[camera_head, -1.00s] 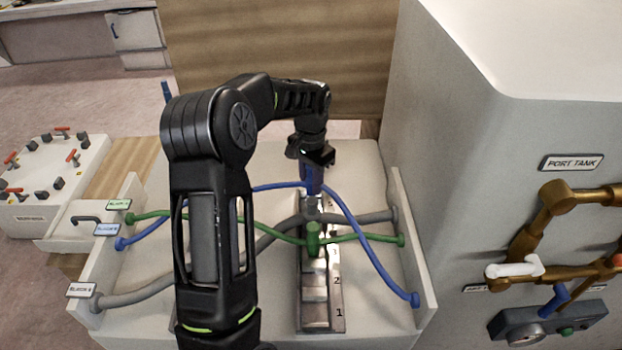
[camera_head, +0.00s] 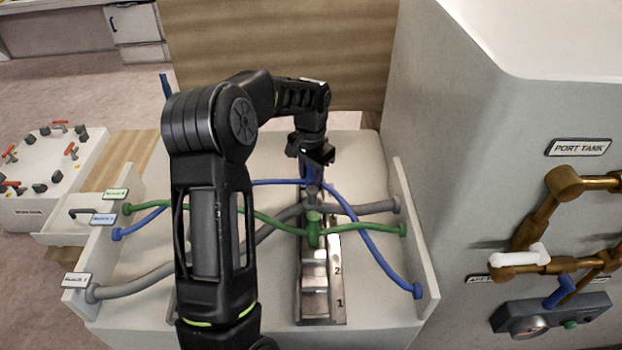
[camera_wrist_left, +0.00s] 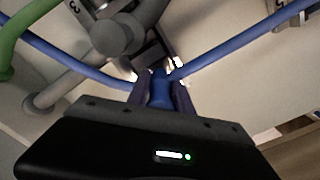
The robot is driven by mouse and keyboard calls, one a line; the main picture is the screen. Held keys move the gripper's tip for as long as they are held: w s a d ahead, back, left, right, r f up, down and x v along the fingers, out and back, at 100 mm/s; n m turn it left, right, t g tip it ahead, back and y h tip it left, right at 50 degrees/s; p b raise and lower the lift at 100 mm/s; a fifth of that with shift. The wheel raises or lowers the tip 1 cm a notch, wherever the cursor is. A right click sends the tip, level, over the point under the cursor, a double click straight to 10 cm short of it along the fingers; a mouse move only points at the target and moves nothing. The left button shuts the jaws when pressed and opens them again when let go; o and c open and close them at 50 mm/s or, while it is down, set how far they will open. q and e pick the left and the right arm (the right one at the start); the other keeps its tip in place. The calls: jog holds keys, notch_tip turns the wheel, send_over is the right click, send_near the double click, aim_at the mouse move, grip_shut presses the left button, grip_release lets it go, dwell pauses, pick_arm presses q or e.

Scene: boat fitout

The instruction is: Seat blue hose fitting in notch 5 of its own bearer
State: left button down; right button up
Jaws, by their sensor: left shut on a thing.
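My left gripper (camera_head: 311,165) is over the far end of the metal notched bearer (camera_head: 320,285), which has numbers along its right side. It is shut on the blue hose fitting (camera_wrist_left: 160,90), which sits between the fingers in the left wrist view. The blue hose (camera_head: 362,222) runs out to both sides from it. The fitting is low at the bearer; whether it touches the notch is hidden by the gripper. A grey fitting (camera_wrist_left: 115,38) and a green fitting (camera_head: 313,228) stand on the bearer nearer to me. My right gripper is not in view.
A green hose (camera_head: 262,222) and a grey hose (camera_head: 135,287) cross the white bench beside the bearer. Upright side panels (camera_head: 412,240) hold the hose ends. The port tank (camera_head: 470,180) with brass pipes stands right, and a wooden panel (camera_head: 280,50) rises behind.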

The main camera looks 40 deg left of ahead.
pick_arm(q)
jog(key=shift+f, duration=0.5)
jog(key=c, duration=1.1)
grip_release()
jog(key=shift+o, duration=0.2)
jog(key=shift+r+b, duration=0.55)
jog(key=shift+r, duration=3.4)
jog(key=shift+r, duration=0.1)
